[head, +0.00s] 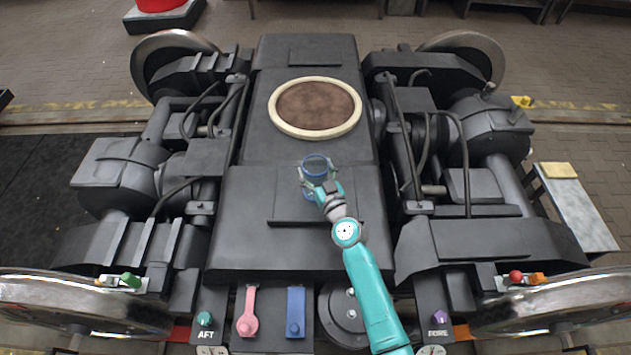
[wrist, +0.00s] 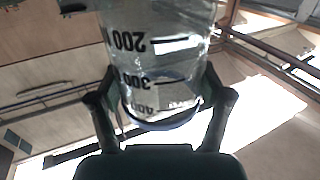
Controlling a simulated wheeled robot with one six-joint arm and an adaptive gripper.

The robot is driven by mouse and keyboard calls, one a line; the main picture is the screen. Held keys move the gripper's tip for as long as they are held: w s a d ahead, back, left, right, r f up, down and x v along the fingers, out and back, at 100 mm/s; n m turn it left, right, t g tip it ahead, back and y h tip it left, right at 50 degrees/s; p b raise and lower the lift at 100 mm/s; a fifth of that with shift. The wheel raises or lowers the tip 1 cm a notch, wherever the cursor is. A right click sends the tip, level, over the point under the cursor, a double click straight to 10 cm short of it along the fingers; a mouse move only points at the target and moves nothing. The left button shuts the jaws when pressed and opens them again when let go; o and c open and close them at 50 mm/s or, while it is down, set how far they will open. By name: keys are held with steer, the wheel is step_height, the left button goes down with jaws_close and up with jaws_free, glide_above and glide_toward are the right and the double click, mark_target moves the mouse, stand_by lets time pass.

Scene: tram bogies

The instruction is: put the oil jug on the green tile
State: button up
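The oil jug, a clear vessel with a blue rim (head: 316,163), is above the middle of the dark bogie frame in the head view. In the wrist view the jug (wrist: 158,60) fills the upper middle, with black marks 200, 300 and 400 that read upside down. My gripper (head: 320,178) has one finger on each side of the jug, and it also shows in the wrist view (wrist: 160,108). I cannot tell how high the jug is above the frame. I see no green tile in either view.
A round brown pad with a cream rim (head: 315,107) lies behind the jug. Pink (head: 248,310) and blue (head: 295,310) levers are at the front. A green knob (head: 130,280) is at left. A yellow block (head: 558,170) is on a bench (head: 580,210) at right.

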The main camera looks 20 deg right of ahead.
steer(key=c, duration=0.4)
steer(key=shift+o, duration=0.2)
steer(key=shift+r, duration=0.2)
